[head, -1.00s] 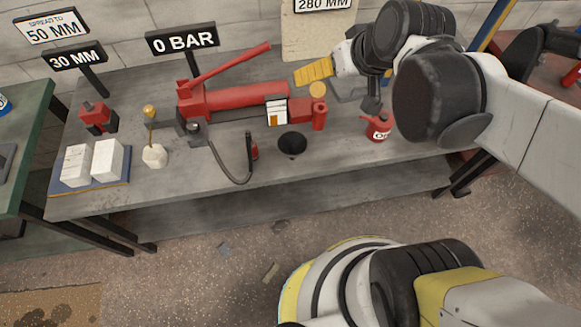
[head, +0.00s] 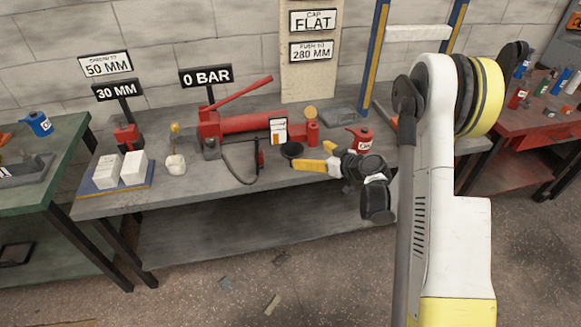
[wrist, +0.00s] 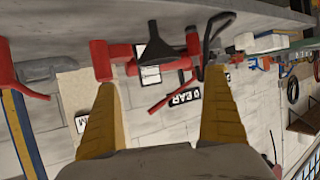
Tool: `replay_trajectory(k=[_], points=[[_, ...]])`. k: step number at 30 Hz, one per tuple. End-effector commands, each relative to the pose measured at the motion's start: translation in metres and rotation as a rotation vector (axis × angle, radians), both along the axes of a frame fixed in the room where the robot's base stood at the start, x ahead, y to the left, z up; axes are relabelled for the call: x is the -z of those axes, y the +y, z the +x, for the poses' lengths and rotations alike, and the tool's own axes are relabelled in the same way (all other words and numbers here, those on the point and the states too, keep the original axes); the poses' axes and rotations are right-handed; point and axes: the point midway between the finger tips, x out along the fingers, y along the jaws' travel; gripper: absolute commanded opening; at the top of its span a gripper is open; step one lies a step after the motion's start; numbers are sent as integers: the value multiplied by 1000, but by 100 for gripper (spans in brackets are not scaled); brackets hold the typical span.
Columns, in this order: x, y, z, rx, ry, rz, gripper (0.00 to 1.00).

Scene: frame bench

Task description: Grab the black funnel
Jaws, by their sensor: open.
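The black funnel (head: 292,149) stands on the grey bench, wide end up, in front of the red pump's right end. My gripper (head: 309,155), with yellow fingers, is open and empty just right of the funnel, pointing toward it. In the wrist view, which is upside down, the funnel (wrist: 155,46) shows beyond the fingertips, between the two fingers of my gripper (wrist: 163,80). A gap appears to remain between fingertips and funnel.
The red hydraulic pump (head: 240,125) lies close behind the funnel. Its black hose (head: 240,178) curves to the left. A red oil can (head: 360,138) stands behind my wrist. White blocks (head: 120,168) lie far left. The bench's front edge is near.

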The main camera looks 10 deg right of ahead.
Motion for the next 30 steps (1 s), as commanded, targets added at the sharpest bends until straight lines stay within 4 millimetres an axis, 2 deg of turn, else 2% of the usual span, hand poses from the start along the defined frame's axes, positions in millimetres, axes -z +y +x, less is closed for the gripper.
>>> replay_trajectory(k=[5,22,30], points=[[10,6,12,-4,-6,1,100],[44,42,80,-3,-6,0,100],[44,45,89,-1,-5,1,100]])
